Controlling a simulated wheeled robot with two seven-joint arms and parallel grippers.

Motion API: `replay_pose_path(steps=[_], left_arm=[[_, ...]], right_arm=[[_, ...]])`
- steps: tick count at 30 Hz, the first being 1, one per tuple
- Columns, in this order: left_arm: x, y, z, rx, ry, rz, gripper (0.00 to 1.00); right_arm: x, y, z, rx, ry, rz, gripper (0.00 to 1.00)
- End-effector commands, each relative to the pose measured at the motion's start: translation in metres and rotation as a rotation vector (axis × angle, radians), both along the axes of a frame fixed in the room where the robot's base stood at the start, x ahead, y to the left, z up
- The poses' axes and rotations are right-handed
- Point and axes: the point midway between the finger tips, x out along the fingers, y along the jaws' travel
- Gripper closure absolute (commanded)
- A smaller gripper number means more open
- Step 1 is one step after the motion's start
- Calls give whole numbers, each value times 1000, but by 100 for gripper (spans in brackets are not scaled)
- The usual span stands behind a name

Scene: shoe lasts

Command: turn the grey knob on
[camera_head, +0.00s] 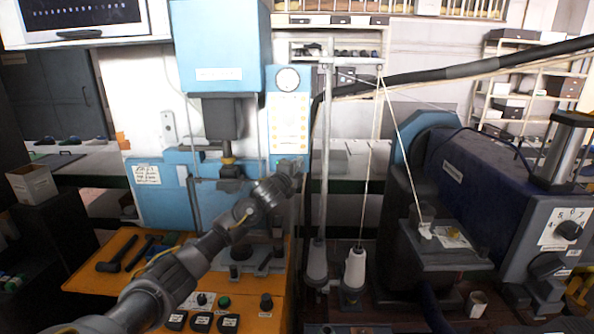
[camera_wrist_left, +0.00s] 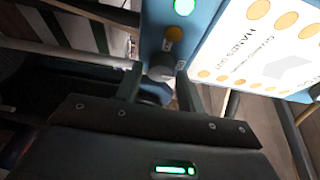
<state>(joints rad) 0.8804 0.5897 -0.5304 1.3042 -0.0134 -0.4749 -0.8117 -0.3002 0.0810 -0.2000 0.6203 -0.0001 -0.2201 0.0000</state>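The grey knob (camera_wrist_left: 161,68) is on the narrow blue panel (camera_wrist_left: 152,40) in the left wrist view, below an amber-brown button (camera_wrist_left: 174,34) and a lit green lamp (camera_wrist_left: 184,6). My left gripper (camera_wrist_left: 157,82) is open, with one finger on each side of the knob and a gap showing between them. Whether either finger touches the knob I cannot tell. In the head view my left gripper (camera_head: 291,168) is at the lower part of the blue panel (camera_head: 271,125) and hides the knob. My right gripper is not in view.
A blue press (camera_head: 218,45) stands behind my left arm. An orange bench (camera_head: 105,270) with tools and buttons lies below it. A thin upright pole (camera_head: 325,160) and cords stand right of the gripper. A dark blue machine (camera_head: 480,185) with a dial fills the right.

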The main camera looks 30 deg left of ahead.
Motion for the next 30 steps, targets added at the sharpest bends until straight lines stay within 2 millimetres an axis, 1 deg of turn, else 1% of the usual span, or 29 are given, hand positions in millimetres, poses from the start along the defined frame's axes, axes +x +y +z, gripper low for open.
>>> replay_pose_path(steps=[1, 3, 11, 14, 17, 25, 30], left_arm=[[0, 0, 0, 0, 0, 0, 54], [0, 0, 0, -1, 0, 0, 48], [-1, 0, 0, -2, -1, 0, 48], [-5, 0, -1, -1, -2, 0, 48], [-15, -1, -2, 0, -3, -2, 48], [-63, -3, -4, 1, -2, -1, 48], [-90, -5, -3, 1, -1, -1, 48]], right_arm=[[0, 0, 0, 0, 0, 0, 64], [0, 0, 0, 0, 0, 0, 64], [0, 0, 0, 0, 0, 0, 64], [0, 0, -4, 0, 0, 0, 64], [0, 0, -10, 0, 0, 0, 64], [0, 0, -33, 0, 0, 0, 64], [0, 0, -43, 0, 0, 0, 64]])
